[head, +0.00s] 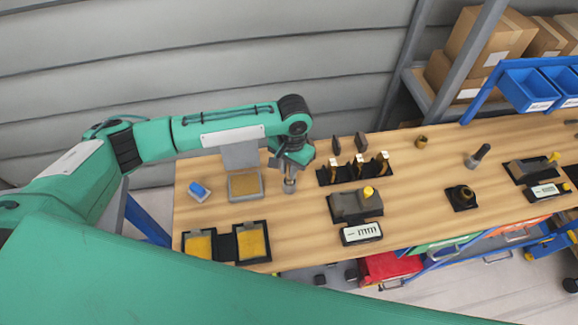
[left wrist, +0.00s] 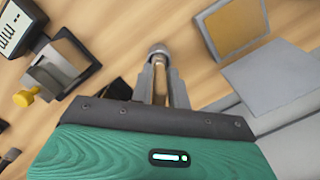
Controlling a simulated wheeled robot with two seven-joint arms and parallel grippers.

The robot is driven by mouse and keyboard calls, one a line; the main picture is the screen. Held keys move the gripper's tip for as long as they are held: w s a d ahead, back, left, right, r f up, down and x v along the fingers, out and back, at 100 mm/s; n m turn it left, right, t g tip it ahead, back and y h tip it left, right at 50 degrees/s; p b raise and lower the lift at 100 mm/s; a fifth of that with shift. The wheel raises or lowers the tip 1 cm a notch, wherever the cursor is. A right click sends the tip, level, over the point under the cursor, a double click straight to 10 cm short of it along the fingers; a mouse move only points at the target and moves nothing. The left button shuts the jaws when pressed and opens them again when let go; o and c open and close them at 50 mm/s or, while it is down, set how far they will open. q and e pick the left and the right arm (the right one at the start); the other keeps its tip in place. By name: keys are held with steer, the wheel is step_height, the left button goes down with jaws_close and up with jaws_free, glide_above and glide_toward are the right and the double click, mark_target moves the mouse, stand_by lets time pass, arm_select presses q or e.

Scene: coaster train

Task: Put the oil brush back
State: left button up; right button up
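My left gripper (head: 289,170) points down over the table, just right of an open metal box with a yellow-brown pad (head: 244,185). Its fingers, also in the left wrist view (left wrist: 163,85), are closed around a slim tan handle with a round grey metal end (left wrist: 159,50), which looks like the oil brush. In the head view its grey end (head: 290,186) shows below the fingers. I cannot tell whether it touches the table. A black rack (head: 325,177) holding several upright pieces stands to the right. My right gripper is out of view.
On the wooden table (head: 420,185) are a blue piece on a light tray (head: 199,190), two black trays with yellow pads (head: 252,243), a grey fixture with a yellow knob (head: 350,207), and a black round holder (head: 462,197).

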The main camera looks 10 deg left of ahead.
arm_select(q)
steer(key=shift+o, duration=1.3)
steer(key=shift+r, duration=0.15)
steer(key=r+b, duration=0.1)
steer(key=r, duration=0.2)
steer(key=r+b, duration=0.1)
steer(key=r, duration=0.3)
steer(key=w+r+b, duration=0.1)
steer(key=r, duration=0.3)
steer(key=shift+d+r+b, duration=0.1)
steer(key=shift+d+b, duration=0.15)
steer(key=shift+b, duration=0.15)
steer(key=shift+r, duration=0.4)
steer(key=shift+f, duration=0.1)
